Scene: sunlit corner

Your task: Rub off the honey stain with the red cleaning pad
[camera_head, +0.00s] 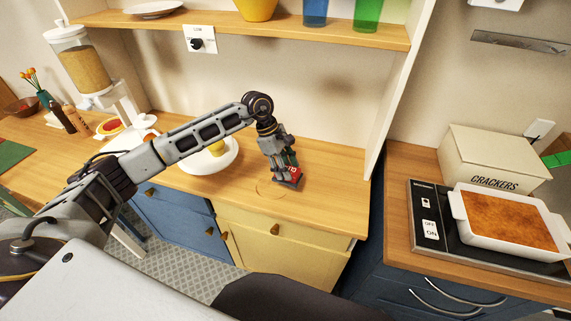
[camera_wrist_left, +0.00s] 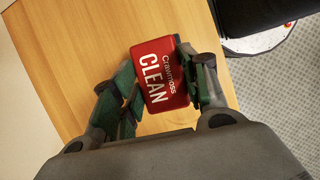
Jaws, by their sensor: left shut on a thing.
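My left gripper (camera_head: 287,172) is shut on the red cleaning pad (camera_head: 292,178), low over the wooden counter near its right end. In the left wrist view the pad (camera_wrist_left: 160,74) sits between the fingers of my gripper (camera_wrist_left: 163,85), its "CLEAN" lettering facing the camera. I cannot tell whether the pad touches the counter. A faint amber outline, seemingly the honey stain (camera_head: 267,192), lies on the counter just left of and in front of the pad. No stain shows clearly in the left wrist view. My right gripper is not in view.
A white plate (camera_head: 222,163) with a yellow thing stands left of the gripper, behind my forearm. A shelf (camera_head: 300,32) hangs above, and its upright side panel (camera_head: 385,105) stands to the right. The counter's front edge is close to the stain.

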